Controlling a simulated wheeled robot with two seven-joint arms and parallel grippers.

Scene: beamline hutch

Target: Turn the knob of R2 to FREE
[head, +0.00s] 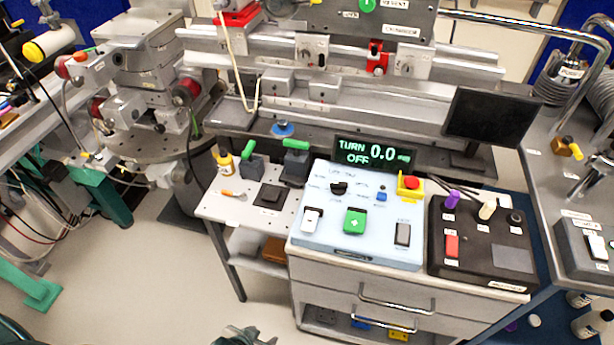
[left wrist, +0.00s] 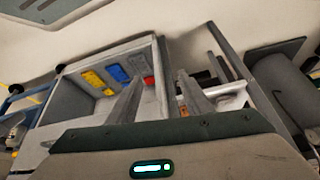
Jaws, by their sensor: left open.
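Several small carriages sit along the grey rail (head: 250,42) at the back in the head view: a pale one (head: 312,50), one with a red part (head: 377,58) and another pale one (head: 412,61). Small dark knobs show on them. Their labels are too small to read, so I cannot tell which is R2 or how its knob is set. My left gripper (head: 245,338) is at the bottom edge of the head view, far in front of the rail. In the left wrist view the gripper (left wrist: 158,95) is open and empty, its fingers apart. My right gripper is not in view.
A white control panel (head: 335,240) and a dark box (head: 475,270) stand on the drawer cart before the rail. A display (head: 375,154) reads "TURN OFF 0.0". A black monitor (head: 490,117) stands at right. The floor (head: 150,290) left of the cart is clear.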

